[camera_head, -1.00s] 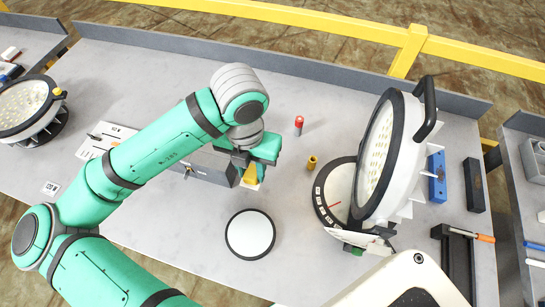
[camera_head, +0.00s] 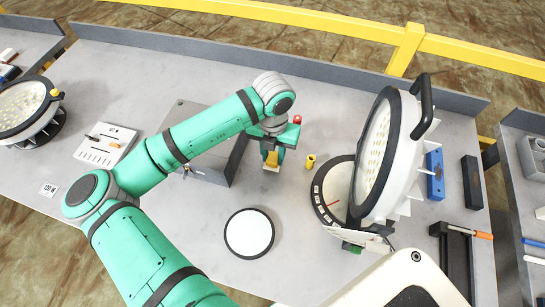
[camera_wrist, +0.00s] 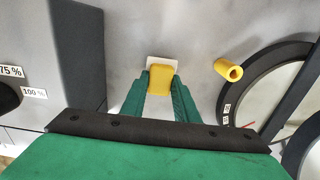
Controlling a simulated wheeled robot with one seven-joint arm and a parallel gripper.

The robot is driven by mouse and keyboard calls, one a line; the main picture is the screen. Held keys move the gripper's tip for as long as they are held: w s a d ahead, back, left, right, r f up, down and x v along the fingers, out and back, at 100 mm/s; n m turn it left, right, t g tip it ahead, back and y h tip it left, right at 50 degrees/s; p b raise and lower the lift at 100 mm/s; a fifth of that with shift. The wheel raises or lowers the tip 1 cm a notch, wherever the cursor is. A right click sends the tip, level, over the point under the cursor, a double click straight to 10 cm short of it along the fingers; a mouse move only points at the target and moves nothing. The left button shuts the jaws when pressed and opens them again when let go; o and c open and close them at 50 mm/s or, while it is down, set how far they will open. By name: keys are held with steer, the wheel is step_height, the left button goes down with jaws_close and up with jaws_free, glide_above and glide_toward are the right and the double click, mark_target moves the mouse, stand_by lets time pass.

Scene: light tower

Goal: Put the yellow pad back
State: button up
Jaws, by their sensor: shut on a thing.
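The yellow pad (camera_head: 271,167) is between the fingers of my gripper (camera_head: 271,158), just right of the grey box. In the wrist view the yellow pad (camera_wrist: 160,79) sits between the green fingertips of my gripper (camera_wrist: 160,92), which are shut on it. A pale square (camera_wrist: 176,63) shows around the pad's far end; I cannot tell whether it is part of the pad or lies on the table. The pad's height above the table is unclear. Part of the pad is hidden by the fingers.
A yellow cylinder (camera_head: 310,161) stands right of my gripper, and a red-topped post (camera_head: 297,120) behind it. A large tilted lamp (camera_head: 380,150) stands on a round dial base (camera_head: 322,195). A white disc (camera_head: 249,232) lies in front. The grey box (camera_head: 207,172) is at left.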

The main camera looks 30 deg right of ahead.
mark_target(273, 157)
steer(key=shift+f, duration=0.8)
steer(key=shift+w+a+f, duration=0.1)
steer(key=shift+f, duration=0.05)
steer(key=o, duration=1)
step_height(273, 157, up, 11)
steer(key=shift+f, duration=0.15)
steer(key=shift+r, duration=0.85)
